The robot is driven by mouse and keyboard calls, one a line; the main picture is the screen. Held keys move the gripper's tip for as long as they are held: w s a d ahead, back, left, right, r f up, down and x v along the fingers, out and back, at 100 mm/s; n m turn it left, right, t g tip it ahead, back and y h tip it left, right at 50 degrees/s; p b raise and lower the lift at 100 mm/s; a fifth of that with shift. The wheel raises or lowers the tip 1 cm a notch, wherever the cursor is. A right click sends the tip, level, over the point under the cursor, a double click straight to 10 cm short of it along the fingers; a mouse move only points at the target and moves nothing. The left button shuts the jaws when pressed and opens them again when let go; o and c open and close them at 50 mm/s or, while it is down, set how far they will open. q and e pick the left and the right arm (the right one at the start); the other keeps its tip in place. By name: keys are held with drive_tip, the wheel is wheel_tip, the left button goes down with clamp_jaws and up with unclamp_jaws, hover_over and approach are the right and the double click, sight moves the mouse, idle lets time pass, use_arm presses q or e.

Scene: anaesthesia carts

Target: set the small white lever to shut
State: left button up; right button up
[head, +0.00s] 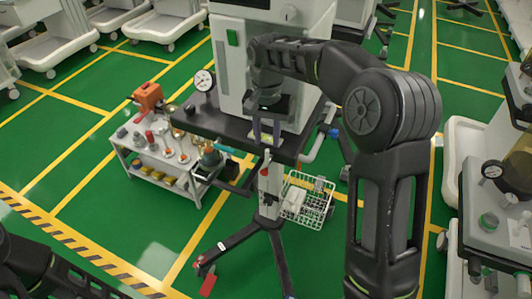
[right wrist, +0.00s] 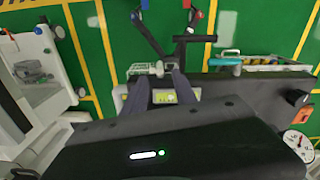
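My right gripper (head: 267,140) points down at the front edge of the dark shelf of a white machine. In the right wrist view its two dark fingers (right wrist: 160,82) stand apart, with a yellow-green patch (right wrist: 162,96) visible between them. I see nothing held. Just below the gripper in the head view is the pale upright head of a stand (head: 269,185), with a small red part. I cannot single out the small white lever with certainty; the fingers and wrist may hide it. Only dark links of my left arm show at the bottom left; its gripper is out of view.
The white machine (head: 232,75) has a gauge (head: 204,80) on its left. A white wire basket (head: 307,200) hangs by the stand, whose dark legs spread over the green floor. A small trolley (head: 150,168) with an orange item stands left. Another cart is at right.

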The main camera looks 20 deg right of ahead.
sight(267, 149)
wheel_tip(267, 149, down, 7)
drive_tip(key=shift+f, duration=0.1)
idle(0.3)
clamp_jaws()
idle(0.5)
